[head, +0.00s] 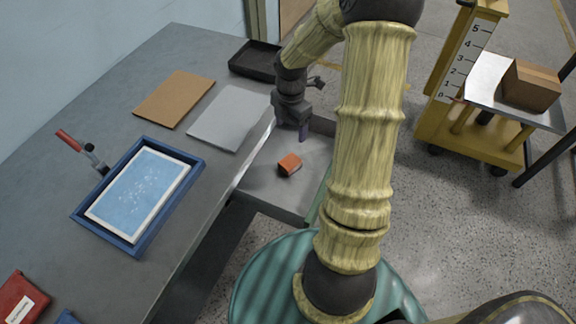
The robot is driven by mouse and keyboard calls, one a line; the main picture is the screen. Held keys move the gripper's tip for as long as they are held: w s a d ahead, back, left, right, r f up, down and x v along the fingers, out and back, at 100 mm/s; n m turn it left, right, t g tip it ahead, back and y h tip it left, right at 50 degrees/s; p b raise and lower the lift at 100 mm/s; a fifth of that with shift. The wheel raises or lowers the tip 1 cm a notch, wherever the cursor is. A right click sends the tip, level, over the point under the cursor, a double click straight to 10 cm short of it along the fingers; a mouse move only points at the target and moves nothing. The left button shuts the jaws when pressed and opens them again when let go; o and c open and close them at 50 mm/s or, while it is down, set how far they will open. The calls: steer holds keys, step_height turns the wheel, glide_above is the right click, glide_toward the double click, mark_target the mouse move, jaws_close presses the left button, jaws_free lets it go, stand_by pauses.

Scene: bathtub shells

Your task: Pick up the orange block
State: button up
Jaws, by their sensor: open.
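The orange block (290,164) lies on a lower grey tray or shelf (262,186) beside the workbench, in the middle of the head view. My gripper (292,133) points downward a little above and behind the block in the picture. Its jaws are apart and empty. The block is clear of the fingers and fully in view. My arm's links rise in front of the right side of the shelf and hide part of it.
The grey workbench (60,210) on the left holds a blue-framed tray (147,243), brown and grey sheets, a red-handled tool (72,141) and a red pouch (18,297). Its edge runs close beside the shelf.

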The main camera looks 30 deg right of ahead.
steer(key=b, duration=0.3)
glide_toward(290, 161)
step_height(290, 161, down, 5)
steer(key=shift+d+f, duration=0.1)
steer(key=shift+f, duration=0.05)
steer(key=shift+f+b, duration=0.55)
steer(key=shift+f, duration=2.1)
steer(key=c, duration=1.2)
step_height(290, 161, up, 10)
steer(key=shift+r+p, duration=0.1)
steer(key=shift+p, duration=1.1)
